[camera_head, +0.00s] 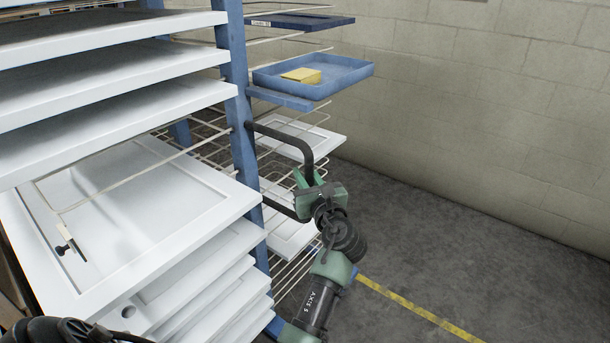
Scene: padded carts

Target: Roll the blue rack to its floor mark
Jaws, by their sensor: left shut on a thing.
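The blue rack (238,100) stands at the left, with blue posts, wire shelves and white panels stacked on them. A black bar handle (315,140) sticks out from its near post. My left gripper (308,184) is shut on the handle at its outer vertical part. A yellow line (415,312) runs across the dark floor at the lower right, starting near my arm. I cannot tell whether it is part of the floor mark. My right gripper is not in view.
A blue tray (345,76) with a yellow block (302,75) sits on the rack's far side. A pale block wall (480,100) stands behind. The grey floor (420,235) to the right of the rack is clear.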

